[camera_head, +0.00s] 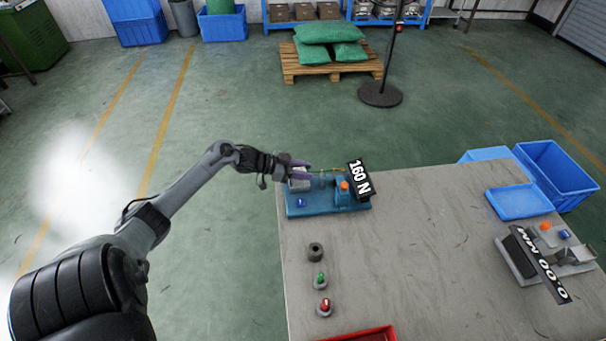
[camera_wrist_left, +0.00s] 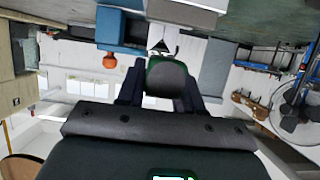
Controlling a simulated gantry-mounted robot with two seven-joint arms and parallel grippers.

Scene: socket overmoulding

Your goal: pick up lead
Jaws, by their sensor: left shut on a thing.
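My left gripper (camera_head: 301,174) is at the left part of the blue test fixture (camera_head: 325,207), at the table's far left corner. The fixture has an orange button, a blue button and a black display reading "160 N". In the left wrist view the fixture (camera_wrist_left: 122,28) is beyond the dark fingers (camera_wrist_left: 160,88). My right gripper is out of view.
A red tray (camera_head: 368,335) is at the front. Blue bins (camera_head: 556,174) and a gauge reading "0.00 MM" (camera_head: 545,265) are right. The table's middle is clear.

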